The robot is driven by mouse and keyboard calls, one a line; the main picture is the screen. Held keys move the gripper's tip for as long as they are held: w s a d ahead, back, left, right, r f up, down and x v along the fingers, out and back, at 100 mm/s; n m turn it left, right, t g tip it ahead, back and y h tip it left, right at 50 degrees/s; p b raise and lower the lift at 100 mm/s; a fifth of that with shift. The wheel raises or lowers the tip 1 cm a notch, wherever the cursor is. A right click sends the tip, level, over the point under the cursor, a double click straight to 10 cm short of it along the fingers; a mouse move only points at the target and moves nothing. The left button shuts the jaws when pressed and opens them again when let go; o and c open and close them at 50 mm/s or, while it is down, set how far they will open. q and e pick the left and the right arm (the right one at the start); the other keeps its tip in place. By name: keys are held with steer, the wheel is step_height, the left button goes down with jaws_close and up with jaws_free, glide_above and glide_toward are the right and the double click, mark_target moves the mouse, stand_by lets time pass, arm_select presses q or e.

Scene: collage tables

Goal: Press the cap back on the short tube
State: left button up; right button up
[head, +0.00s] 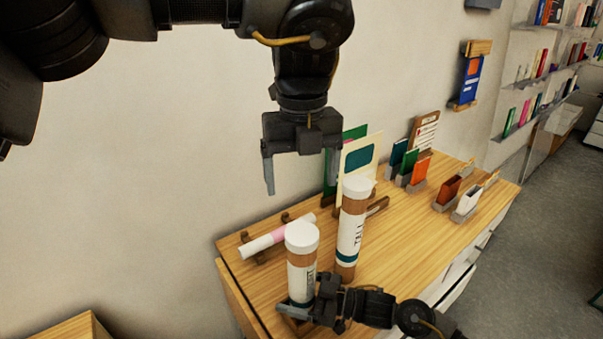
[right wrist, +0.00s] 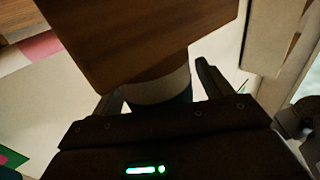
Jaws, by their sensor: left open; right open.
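The short tube (head: 302,277), brown with a white label, stands upright at the table's near left. Its white cap (head: 302,236) sits on its top; I cannot tell how firmly. My right gripper (head: 312,306) is open low at the short tube. In the right wrist view its fingers (right wrist: 158,95) lie either side of the tube's white and dark lower band (right wrist: 155,88); contact is unclear. My left gripper (head: 303,184) is open and empty, pointing down above and apart from the short tube's cap.
The tall tube (head: 350,235), with a white cap, stands close to the right of the short one. A white and pink roll (head: 268,240) lies on supports behind. Upright cards (head: 360,155) stand near the wall. The table (head: 400,255) is clear right of the tall tube.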

arm_select(q)
step_height(320, 180, down, 4)
steer(key=b, duration=0.3)
steer(key=shift+d+r, duration=0.1)
steer(key=shift+r, duration=0.15)
steer(key=shift+f+b, duration=0.15)
steer(key=shift+b, duration=0.2)
arm_select(e)
steer(key=v, duration=1.1)
steer(key=shift+a, duration=0.1)
